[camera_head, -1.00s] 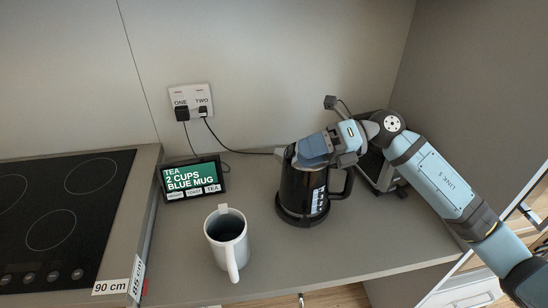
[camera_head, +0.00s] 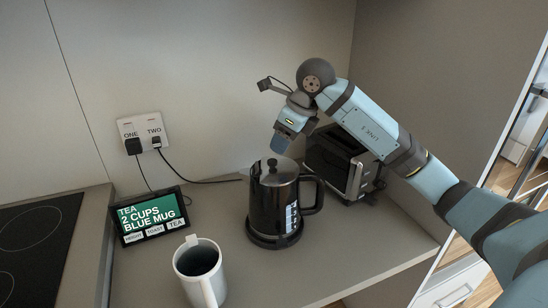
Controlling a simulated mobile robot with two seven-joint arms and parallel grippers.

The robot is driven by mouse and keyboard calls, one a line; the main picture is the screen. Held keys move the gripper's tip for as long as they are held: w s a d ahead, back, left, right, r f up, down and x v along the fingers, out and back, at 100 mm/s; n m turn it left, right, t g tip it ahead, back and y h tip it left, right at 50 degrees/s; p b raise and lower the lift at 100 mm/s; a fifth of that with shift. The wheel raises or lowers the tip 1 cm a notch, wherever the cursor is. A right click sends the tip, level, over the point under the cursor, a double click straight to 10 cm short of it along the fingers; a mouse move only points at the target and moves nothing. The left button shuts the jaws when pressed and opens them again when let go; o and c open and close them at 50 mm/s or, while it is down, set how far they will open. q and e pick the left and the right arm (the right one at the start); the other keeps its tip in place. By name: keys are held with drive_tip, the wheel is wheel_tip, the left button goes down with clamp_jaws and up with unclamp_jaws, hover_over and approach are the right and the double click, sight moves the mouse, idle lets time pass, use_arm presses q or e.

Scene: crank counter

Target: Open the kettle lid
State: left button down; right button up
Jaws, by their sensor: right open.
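The black kettle (camera_head: 268,208) stands upright on its dark round base on the counter. Its lid (camera_head: 276,171), with a small knob on top, looks closed. The kettle's handle (camera_head: 313,195) points right. My right gripper (camera_head: 281,143) is above and slightly right of the lid, pointing down. It is open, appears empty and looks apart from the lid. Its fingertips are small and partly overlapped in this view. My left gripper is not in view.
A white mug (camera_head: 201,272) stands front left of the kettle. A small screen (camera_head: 151,216) reading "TEA 2 CUPS BLUE MUG" is behind it. A black and silver toaster (camera_head: 343,165) sits close right of the kettle. Cords run from the wall outlet (camera_head: 144,133). A cooktop (camera_head: 38,250) lies left.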

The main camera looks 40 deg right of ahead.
sight(273, 161)
drive_tip(key=x, duration=0.6)
drive_tip(key=shift+w+a+f, duration=0.1)
drive_tip(key=shift+f, duration=0.05)
drive_tip(key=shift+c, duration=0.2)
clamp_jaws()
